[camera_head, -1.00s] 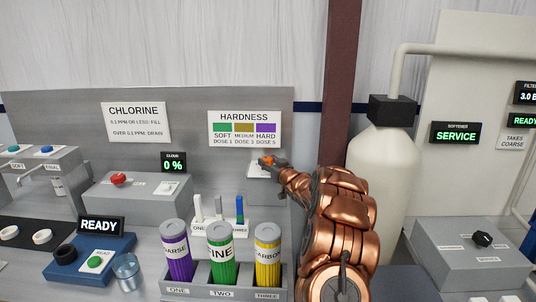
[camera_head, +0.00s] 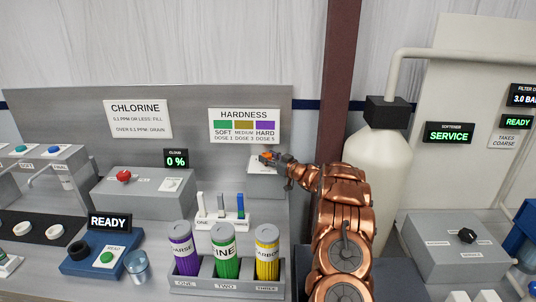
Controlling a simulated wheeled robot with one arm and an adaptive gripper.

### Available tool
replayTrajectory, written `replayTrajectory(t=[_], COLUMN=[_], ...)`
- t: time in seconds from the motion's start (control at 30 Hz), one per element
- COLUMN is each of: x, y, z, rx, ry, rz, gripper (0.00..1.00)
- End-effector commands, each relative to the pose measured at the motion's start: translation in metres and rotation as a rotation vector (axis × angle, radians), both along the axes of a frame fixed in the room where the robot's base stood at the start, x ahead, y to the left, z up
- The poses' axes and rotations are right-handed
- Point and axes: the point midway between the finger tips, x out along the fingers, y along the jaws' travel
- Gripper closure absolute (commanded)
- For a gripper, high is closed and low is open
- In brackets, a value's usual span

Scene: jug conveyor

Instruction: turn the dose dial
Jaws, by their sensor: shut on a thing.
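My copper-coloured arm reaches up the middle of the view, and my gripper (camera_head: 270,158) is at a small grey box (camera_head: 258,184) on the back panel, just under the hardness chart (camera_head: 244,126). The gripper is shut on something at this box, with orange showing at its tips. The dose dial itself is hidden by the gripper, and its setting cannot be read. The chart lists soft dose 1, medium dose 3 and hard dose 5.
Purple, green and yellow cartridges (camera_head: 225,252) stand in a rack before the panel, with test strips (camera_head: 220,208) behind. A glass (camera_head: 137,266) stands by the blue READY tester (camera_head: 95,258). The softener tank (camera_head: 378,180) rises close right of my arm. A control box (camera_head: 455,250) is further right.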

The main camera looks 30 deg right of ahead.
Motion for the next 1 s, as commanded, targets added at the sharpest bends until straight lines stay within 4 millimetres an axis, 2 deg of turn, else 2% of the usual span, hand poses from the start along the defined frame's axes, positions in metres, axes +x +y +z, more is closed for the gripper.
replayTrajectory(t=[0.03, 0.7, 0.73, 0.93, 1.0], x=[0.0006, 0.0007, 0.0008, 0.0003, 0.0002], y=[0.0, -0.0001, -0.0001, -0.0007, -0.0008], z=[0.0045, 0.0016, 0.0016, 0.0009, 0.0007], rx=[-0.003, -0.001, -0.001, -0.001, -0.001], ry=[-0.004, -0.002, -0.002, -0.001, -0.001], rz=[0.01, 0.036, 0.036, 0.035, 0.035], gripper=[0.86, 0.86, 0.48, 0.28, 0.26])
